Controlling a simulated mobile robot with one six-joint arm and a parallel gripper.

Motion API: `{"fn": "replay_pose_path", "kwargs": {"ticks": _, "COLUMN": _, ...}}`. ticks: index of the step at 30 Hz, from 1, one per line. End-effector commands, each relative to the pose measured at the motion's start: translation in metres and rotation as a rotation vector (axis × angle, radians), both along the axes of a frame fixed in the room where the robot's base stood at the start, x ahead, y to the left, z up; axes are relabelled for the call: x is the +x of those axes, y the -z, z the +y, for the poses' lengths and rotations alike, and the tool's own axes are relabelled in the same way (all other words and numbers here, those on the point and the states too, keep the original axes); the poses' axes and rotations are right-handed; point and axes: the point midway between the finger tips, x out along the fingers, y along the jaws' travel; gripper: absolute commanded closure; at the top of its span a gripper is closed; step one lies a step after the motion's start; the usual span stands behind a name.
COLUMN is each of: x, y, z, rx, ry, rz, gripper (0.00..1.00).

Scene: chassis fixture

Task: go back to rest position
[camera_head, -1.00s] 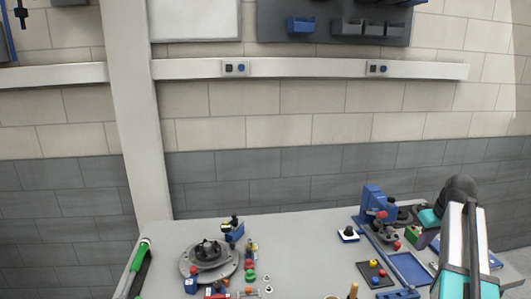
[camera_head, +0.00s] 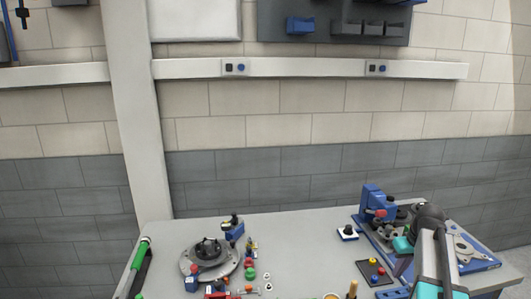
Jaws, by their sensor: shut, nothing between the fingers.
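My arm (camera_head: 440,258) rises from the lower right edge, with a dark rounded joint (camera_head: 428,213) at its top and a teal part (camera_head: 402,244) beside it. I cannot make out my gripper's fingers in this view. The arm stands in front of the right part of the grey table (camera_head: 300,232) and hides some of what lies there.
A round grey fixture (camera_head: 190,263) stands at the table's left. A blue press-like device (camera_head: 373,203) and a blue plate with grey metal parts (camera_head: 484,262) are near my arm. The table's back middle is clear.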

Motion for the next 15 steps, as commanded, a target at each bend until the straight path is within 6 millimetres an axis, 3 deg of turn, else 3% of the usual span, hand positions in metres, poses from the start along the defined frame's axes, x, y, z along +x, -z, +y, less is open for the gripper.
{"fn": "replay_pose_path", "kwargs": {"ticks": 3, "x": -0.008, "y": 0.038, "z": 0.023, "rx": 0.014, "ry": 0.005, "rz": 0.042, "gripper": 1.0}}
{"fn": "replay_pose_path", "kwargs": {"ticks": 15, "x": -0.042, "y": 0.148, "z": 0.09, "rx": 0.04, "ry": 0.031, "rz": 0.171, "gripper": 1.0}}
